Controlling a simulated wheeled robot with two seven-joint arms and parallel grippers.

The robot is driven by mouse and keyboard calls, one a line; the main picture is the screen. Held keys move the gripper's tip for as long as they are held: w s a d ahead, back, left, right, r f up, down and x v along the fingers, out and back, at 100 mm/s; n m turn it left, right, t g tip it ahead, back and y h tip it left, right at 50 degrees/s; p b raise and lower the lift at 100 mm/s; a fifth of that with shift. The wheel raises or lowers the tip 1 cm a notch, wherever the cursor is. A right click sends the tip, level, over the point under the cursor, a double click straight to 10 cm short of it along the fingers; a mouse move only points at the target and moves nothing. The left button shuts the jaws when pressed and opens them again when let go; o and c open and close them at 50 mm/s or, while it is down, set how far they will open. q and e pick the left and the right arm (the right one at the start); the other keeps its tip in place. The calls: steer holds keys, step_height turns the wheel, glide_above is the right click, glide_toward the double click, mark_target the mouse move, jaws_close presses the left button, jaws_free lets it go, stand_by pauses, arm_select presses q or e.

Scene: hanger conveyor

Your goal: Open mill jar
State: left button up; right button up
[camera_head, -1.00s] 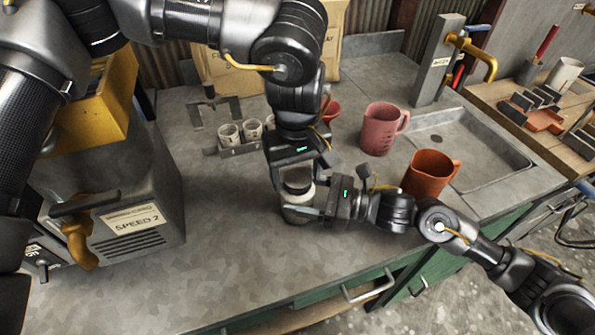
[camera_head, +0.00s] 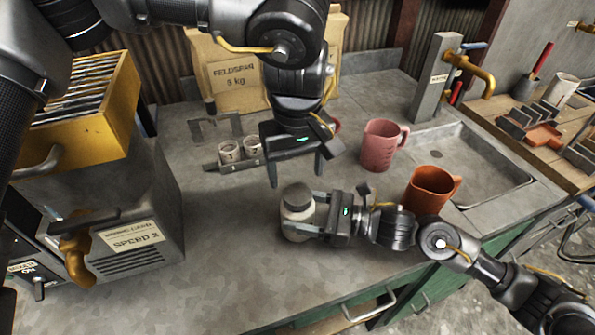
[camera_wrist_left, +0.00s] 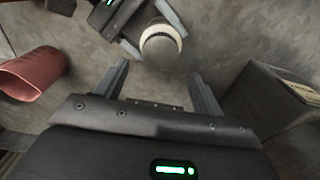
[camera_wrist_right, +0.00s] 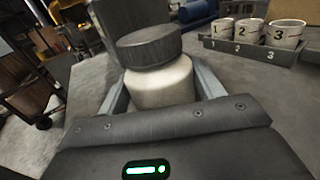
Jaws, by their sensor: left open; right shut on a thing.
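The mill jar (camera_head: 295,220) is a short off-white jar with a dark grey lid (camera_head: 297,196), upright on the grey worktop. My right gripper (camera_head: 308,222) is shut on the jar's body from the right, with one finger on each side in the right wrist view, where the jar (camera_wrist_right: 160,85) still has its lid (camera_wrist_right: 150,45) on. My left gripper (camera_head: 296,178) is open and empty, pointing down above and behind the jar. In the left wrist view the jar's lid (camera_wrist_left: 160,48) lies beyond the open fingertips (camera_wrist_left: 160,75), apart from them.
A machine labelled SPEED 2 (camera_head: 135,238) stands at left. A rack of numbered cups (camera_wrist_right: 252,47) is behind the jar. A pink jug (camera_head: 379,148) and an orange jug (camera_head: 428,190) stand right, near the sink (camera_head: 470,160). The worktop in front of the jar is clear.

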mark_target(298, 194)
arm_select(q)
steer(key=r, duration=0.1)
steer(key=w+a+r+t, duration=0.1)
steer(key=shift+w+r+y, duration=0.2)
steer(key=shift+r+y, duration=0.1)
arm_select(e)
steer(key=shift+r, duration=0.1)
arm_select(q)
steer(key=shift+s+d+r+g, duration=0.1)
steer(key=shift+s+d+g, duration=0.25)
steer(key=shift+s, duration=0.2)
arm_select(e)
steer(key=shift+s+r, duration=0.1)
arm_select(q)
steer(key=shift+s+d+g, duration=0.25)
steer(key=shift+g, duration=0.1)
steer(key=shift+f, duration=4.15)
steer(key=shift+c, duration=0.4)
